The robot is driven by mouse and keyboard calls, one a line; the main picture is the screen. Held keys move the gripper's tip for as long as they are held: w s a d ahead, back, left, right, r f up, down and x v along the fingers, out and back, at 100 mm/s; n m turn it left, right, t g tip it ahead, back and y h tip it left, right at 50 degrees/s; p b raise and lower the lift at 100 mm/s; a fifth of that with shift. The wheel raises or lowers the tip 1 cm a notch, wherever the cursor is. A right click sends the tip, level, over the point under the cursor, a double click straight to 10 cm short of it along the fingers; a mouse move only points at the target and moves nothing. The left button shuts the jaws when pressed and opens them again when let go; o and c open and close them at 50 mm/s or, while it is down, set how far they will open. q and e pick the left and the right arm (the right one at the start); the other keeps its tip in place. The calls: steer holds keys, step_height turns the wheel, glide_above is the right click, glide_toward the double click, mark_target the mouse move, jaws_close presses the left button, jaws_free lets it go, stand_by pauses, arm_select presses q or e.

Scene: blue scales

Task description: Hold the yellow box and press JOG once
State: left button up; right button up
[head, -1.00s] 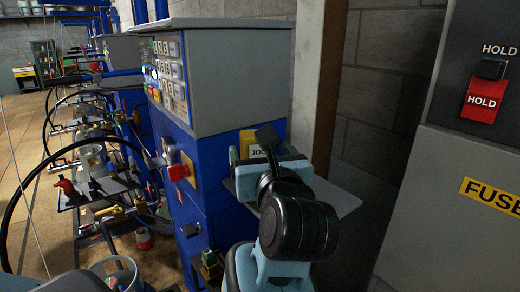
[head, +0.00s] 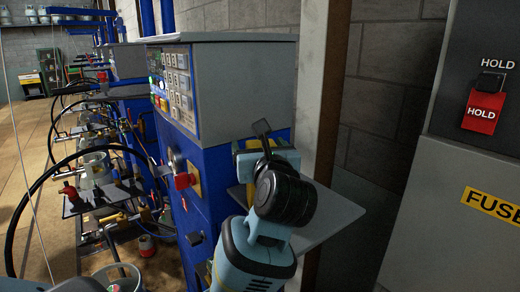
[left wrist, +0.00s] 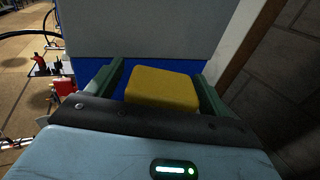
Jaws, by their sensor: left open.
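The yellow box (left wrist: 162,88) is on the blue front of the scale cabinet in the left wrist view. In the head view only a sliver of yellow shows behind my gripper. My left gripper (head: 265,147) is in front of it. In the left wrist view its two green fingers (left wrist: 160,76) are open, one on each side of the box, and I cannot tell whether they touch it. The JOG lettering and any button there are hidden from me now. My right gripper is not in view.
A grey shelf (head: 325,214) juts out beside my left arm. A red knob (head: 185,180) sticks out of the cabinet to the left. A red HOLD switch (head: 482,112) is on the grey panel at the right. Hoses and several scales line the left.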

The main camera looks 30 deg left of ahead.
arm_select(q)
steer(key=c, duration=1.1)
steer(key=shift+c, duration=0.8)
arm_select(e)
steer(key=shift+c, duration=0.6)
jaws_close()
